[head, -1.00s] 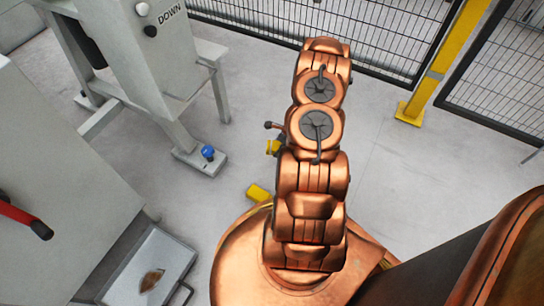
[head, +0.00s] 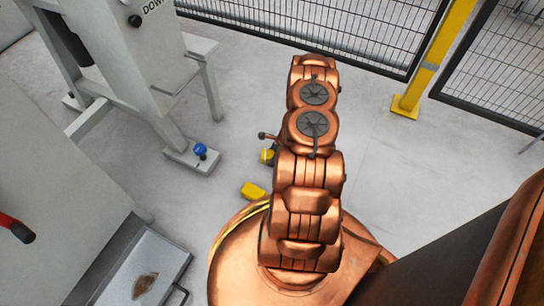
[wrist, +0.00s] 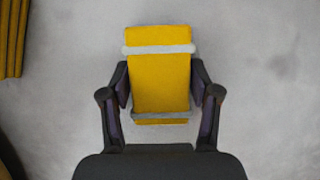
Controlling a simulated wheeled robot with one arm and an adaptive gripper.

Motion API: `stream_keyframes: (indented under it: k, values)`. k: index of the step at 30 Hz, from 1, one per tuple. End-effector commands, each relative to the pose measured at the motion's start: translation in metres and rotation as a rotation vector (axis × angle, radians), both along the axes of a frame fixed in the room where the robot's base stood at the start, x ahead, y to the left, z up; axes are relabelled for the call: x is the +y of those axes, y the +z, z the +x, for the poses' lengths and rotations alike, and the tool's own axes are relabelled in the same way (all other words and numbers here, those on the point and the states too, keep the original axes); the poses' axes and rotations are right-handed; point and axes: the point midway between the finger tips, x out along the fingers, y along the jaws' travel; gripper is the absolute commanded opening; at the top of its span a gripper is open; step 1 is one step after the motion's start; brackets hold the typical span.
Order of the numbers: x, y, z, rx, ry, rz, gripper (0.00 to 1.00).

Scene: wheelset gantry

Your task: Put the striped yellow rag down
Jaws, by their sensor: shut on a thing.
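The striped yellow rag (wrist: 161,80) is a folded yellow pad with two pale grey bands across it, in the middle of the wrist view. My gripper (wrist: 161,98) is shut on it, with one dark finger on each side. Plain grey floor shows around the rag; its height above the floor cannot be told. In the head view my copper arm hides most of the gripper. A small yellow patch (head: 267,156) beside the arm looks like part of the rag.
A yellow block (head: 253,190) shows by my base. A grey machine stand with a blue knob (head: 200,150) is at left. A grey tray (head: 170,262) with a brown mark is lower left. A mesh fence (head: 310,30) and yellow post (head: 430,65) stand behind. Floor right of my arm is clear.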

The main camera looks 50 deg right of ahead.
Motion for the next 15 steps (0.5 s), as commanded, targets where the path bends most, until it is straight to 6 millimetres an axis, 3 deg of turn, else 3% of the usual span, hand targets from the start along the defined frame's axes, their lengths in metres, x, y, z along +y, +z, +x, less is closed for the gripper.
stream_keyframes:
  k: [4, 5, 6, 12, 15]
  values:
    - [0.0001, -0.0022, 0.0006, 0.0, 0.001, 0.0, 0.29]
    - [-0.0002, -0.0022, 0.0005, -0.001, 0.001, -0.001, 0.64]
    - [-0.0003, -0.0021, 0.0005, -0.001, 0.001, -0.001, 0.68]
    - [0.0, -0.0021, 0.0005, 0.0, 0.001, 0.0, 0.87]
    - [-0.0001, -0.0022, 0.0004, 0.0, 0.001, 0.0, 0.87]
